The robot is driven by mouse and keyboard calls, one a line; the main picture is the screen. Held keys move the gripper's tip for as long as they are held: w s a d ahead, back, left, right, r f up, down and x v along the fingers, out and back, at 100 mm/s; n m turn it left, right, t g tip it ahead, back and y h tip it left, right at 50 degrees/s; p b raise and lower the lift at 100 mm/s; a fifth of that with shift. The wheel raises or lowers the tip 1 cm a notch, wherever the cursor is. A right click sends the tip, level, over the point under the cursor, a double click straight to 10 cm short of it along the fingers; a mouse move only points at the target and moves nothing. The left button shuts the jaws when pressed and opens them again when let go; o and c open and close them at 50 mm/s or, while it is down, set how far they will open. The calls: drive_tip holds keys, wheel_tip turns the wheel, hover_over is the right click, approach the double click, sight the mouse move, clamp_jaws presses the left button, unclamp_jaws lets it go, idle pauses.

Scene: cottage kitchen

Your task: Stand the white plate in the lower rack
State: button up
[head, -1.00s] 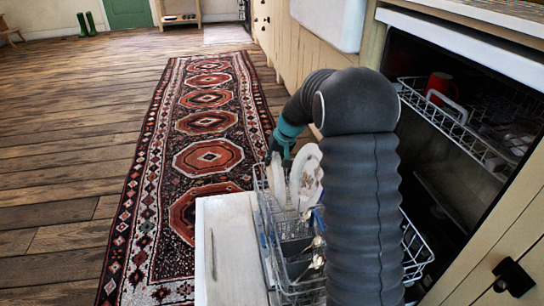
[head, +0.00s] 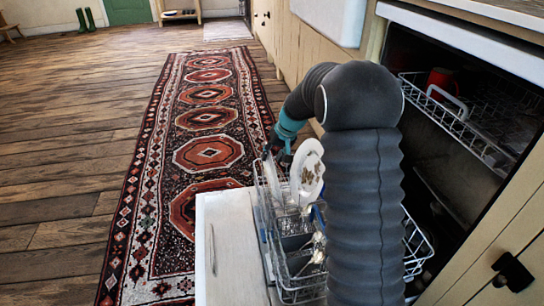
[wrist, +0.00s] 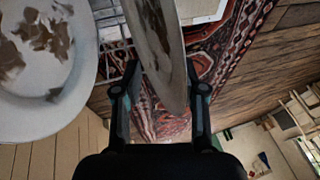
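Two white plates with brown stains are at the far end of the pulled-out lower rack (head: 300,288). One plate (head: 308,170) shows its stained face in the head view, tilted; the other (head: 274,180) shows nearly edge-on to its left. My gripper (head: 284,150) is at the top of the plates, partly hidden by my arm. In the wrist view, one plate (wrist: 165,45) passes between my open fingers (wrist: 164,75), with a wide finger spread. The second plate (wrist: 60,110) is left of the fingers. How their lower edges sit in the tines is hidden.
The open dishwasher door (head: 228,245) lies left of the rack. The upper rack (head: 450,120) inside holds a red mug (head: 440,82). Cutlery stands in the lower rack. A patterned rug (head: 207,155) and clear wooden floor lie beyond.

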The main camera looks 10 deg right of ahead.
drive_tip(key=v, duration=1.1)
idle(0.3)
drive_tip(key=s+f+m+g+h+p, duration=0.1)
drive_tip(key=s, duration=1)
drive_tip(key=s+a+r+t+h+p, duration=0.1)
drive_tip(key=s+r+p, duration=0.4)
drive_tip(key=s, duration=0.8)
drive_tip(key=s+a+r+n+t+h+p, duration=0.1)
drive_tip(key=s+r+p, duration=0.3)
drive_tip(key=s+r, duration=0.7)
drive_tip(key=shift+s+a+r+t+p, duration=0.3)
drive_tip(key=shift+s+t, duration=0.3)
drive_tip(key=shift+s, duration=0.4)
drive_tip(key=shift+o, duration=0.3)
